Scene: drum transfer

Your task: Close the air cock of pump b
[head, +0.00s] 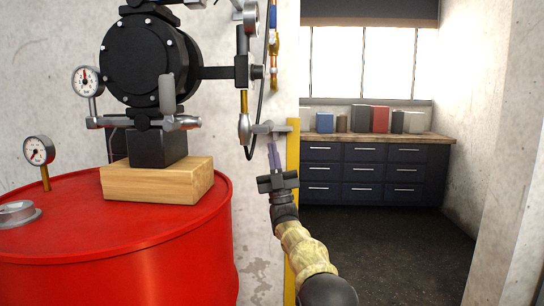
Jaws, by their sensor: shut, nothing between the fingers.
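A black pump (145,62) stands on a wood block on the red drum; I see no label telling whether it is pump b. At its right a vertical air line carries a grey valve body (244,129) with a grey lever-like piece (272,128) pointing right, roughly level. This looks like the air cock, but I cannot be sure. My gripper (272,146) points up just below that lever, with its narrow fingers shut and empty. A small gap seems to show between fingertips and lever; depth is hard to judge.
The red drum (120,240) fills the lower left, with the wood block (157,180) and two gauges (85,80) (39,150) by the pump. A black hose hangs behind the air line. A yellow post (293,200) stands behind my arm. Open floor lies right, before dark cabinets (375,172).

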